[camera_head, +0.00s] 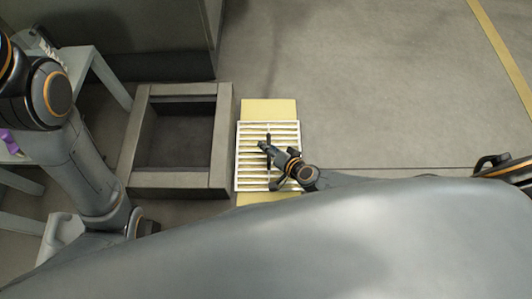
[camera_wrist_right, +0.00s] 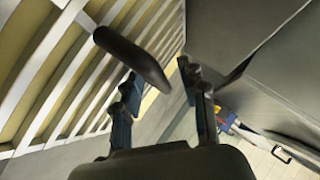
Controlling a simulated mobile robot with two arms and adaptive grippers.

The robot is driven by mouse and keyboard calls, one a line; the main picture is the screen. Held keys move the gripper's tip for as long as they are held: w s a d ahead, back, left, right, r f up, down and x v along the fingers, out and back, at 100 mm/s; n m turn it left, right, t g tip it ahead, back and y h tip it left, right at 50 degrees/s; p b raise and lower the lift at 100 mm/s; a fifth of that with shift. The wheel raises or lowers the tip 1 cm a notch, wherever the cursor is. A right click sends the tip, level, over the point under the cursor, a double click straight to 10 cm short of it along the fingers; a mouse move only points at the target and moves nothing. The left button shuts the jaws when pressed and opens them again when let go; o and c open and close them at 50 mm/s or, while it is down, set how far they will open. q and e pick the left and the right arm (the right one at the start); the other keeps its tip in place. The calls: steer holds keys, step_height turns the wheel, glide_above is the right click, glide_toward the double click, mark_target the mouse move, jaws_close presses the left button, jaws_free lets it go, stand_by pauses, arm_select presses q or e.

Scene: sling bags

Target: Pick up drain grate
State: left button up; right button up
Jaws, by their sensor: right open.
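The drain grate (camera_head: 243,158) is a white slatted panel lying over a yellow board in the head view. It fills the left of the right wrist view (camera_wrist_right: 62,68), with yellow between its slats. My right gripper (camera_head: 272,161) is over the right-middle part of the grate and hides some slats. In the right wrist view its dark fingers (camera_wrist_right: 165,72) are apart with nothing held between them. Whether a finger touches the grate I cannot tell. My left arm comes in at the left, but its gripper cannot be made out.
A grey square frame (camera_head: 222,140) with a dark recess stands close left of the grate. The yellow board (camera_head: 268,109) shows beyond the grate. Grey tables (camera_head: 110,78) are at the left. The floor (camera_head: 390,90) to the right is clear, with a yellow line (camera_head: 497,45).

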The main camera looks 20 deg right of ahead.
steer(key=shift+w, duration=0.2)
steer(key=shift+c, duration=0.5)
steer(key=shift+f, duration=0.1)
jaws_close()
steer(key=shift+r, duration=0.2)
